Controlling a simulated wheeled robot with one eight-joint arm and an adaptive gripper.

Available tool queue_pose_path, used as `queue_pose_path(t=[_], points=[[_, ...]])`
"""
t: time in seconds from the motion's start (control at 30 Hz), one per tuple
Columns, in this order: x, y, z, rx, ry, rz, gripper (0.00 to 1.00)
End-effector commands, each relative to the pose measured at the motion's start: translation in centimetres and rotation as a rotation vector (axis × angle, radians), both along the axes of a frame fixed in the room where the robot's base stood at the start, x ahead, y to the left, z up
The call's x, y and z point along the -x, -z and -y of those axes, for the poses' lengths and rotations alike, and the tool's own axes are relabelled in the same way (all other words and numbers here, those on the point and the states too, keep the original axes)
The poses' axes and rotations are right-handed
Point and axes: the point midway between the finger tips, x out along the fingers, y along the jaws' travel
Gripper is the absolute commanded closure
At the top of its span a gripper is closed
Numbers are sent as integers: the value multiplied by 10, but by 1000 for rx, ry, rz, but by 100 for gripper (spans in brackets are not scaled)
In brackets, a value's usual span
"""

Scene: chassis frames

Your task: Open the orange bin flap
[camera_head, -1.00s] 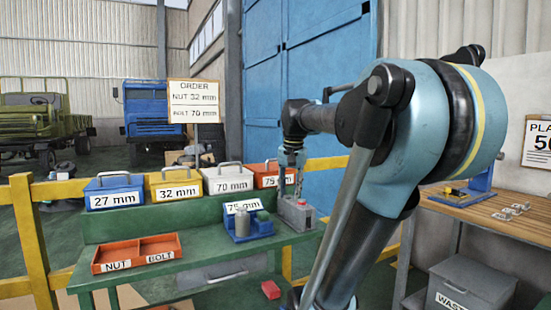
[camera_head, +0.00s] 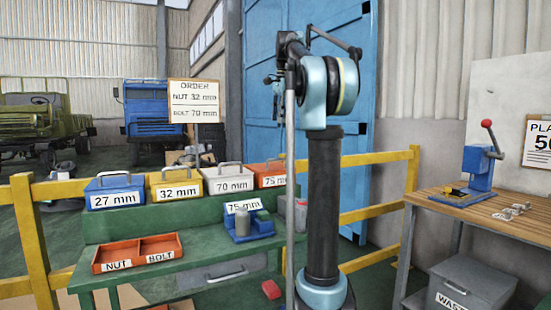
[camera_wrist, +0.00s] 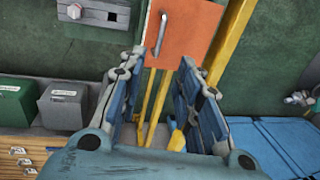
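An orange bin (camera_head: 270,174) labelled 75 mm stands at the right end of the bin row in the head view, partly hidden by my arm. It has a metal handle on top and looks closed. In the wrist view, an orange panel (camera_wrist: 184,38) with a metal handle (camera_wrist: 160,33) lies beyond my fingertips; I cannot tell whether it is the same bin. My gripper (camera_wrist: 158,64) is open and empty, its fingers wide apart and not visibly touching the panel. In the head view the gripper is too small and dark to read.
White (camera_head: 228,180), yellow (camera_head: 176,191) and blue (camera_head: 115,196) bins stand left of the orange one. An orange NUT and BOLT tray (camera_head: 138,252) and a blue fixture (camera_head: 247,225) sit on the green bench. A yellow railing (camera_head: 380,157) runs behind. A wooden table (camera_head: 490,209) stands right.

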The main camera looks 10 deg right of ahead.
Motion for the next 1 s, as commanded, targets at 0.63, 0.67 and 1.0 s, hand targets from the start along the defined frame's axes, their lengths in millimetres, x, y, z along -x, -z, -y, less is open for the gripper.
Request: queue_pose_path(t=[0.63,0.67,1.0], points=[[-18,82,-5,-1,7,0,69],[-18,86,-5,-1,7,0,69],[-29,142,-8,-1,7,0,69]])
